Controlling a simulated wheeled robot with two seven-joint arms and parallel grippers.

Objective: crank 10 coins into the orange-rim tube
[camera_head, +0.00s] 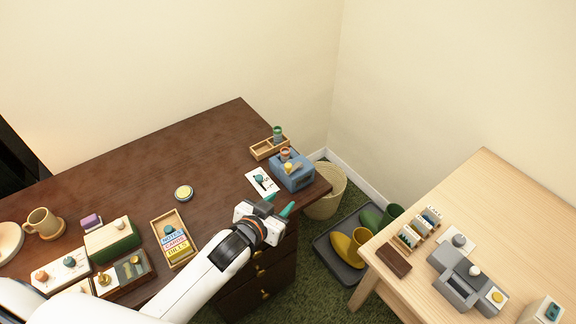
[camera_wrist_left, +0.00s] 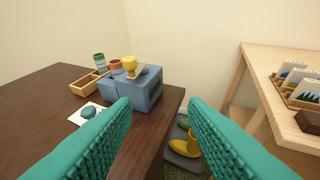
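A blue coin machine (camera_head: 293,173) stands at the dark desk's right corner. My right gripper is not in view.
A white card (camera_head: 259,183) with a teal knob lies left of the machine. A wicker basket (camera_head: 327,198) and a grey boot tray (camera_head: 337,262) are on the floor. A light wooden table (camera_head: 475,194) is at the right. The desk's left side holds a mug and several boxes.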

